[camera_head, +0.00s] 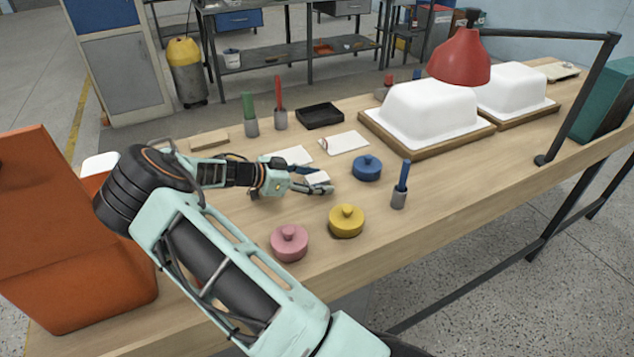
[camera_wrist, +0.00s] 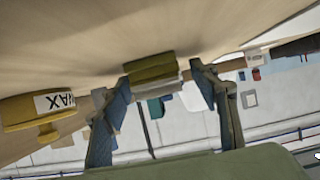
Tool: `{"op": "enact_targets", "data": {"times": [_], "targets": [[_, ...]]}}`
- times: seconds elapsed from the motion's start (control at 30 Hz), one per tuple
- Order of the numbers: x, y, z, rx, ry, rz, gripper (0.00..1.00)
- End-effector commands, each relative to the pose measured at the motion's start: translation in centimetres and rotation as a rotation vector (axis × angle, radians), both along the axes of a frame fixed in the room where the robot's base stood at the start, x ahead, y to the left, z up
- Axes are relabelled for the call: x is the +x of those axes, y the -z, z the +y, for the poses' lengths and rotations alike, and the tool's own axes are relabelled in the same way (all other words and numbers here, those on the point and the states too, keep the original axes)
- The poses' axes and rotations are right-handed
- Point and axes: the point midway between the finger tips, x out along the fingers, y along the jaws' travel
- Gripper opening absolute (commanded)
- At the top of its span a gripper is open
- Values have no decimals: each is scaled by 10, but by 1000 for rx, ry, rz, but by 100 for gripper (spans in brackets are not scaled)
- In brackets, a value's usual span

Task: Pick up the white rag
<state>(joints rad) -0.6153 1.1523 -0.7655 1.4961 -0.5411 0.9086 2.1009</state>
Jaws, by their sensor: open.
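My gripper (camera_head: 318,179) is low over the table with its fingers apart. A small white-topped piece (camera_head: 317,178) shows between the fingers in the head view. In the wrist view, a block (camera_wrist: 150,70), olive with a pale grey-white layer, lies between the open fingers (camera_wrist: 160,90), with no visible grip on it. Two flat white pieces lie behind my gripper: a plain one (camera_head: 295,155) and one with a reddish mark (camera_head: 343,142). I cannot tell which white piece is the rag.
A blue lidded pot (camera_head: 367,168), a yellow pot (camera_head: 346,221) and a pink pot (camera_head: 289,243) stand close by. A blue-handled tool (camera_head: 400,185) stands on the right. White tub shells (camera_head: 428,112) on wooden bases, a black tray (camera_head: 320,116) and a red lamp (camera_head: 461,58) are farther back.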

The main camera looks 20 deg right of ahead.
Motion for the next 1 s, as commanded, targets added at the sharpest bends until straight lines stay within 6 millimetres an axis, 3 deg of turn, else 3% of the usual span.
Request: {"op": "enact_targets", "data": {"times": [0.07,0.5,0.77,1.0], "targets": [[0,0,0,0,0,0,55],[0,-1,0,-1,0,0,10],[0,-3,1,-1,0,-1,10],[1,-25,1,0,1,-4,10]]}}
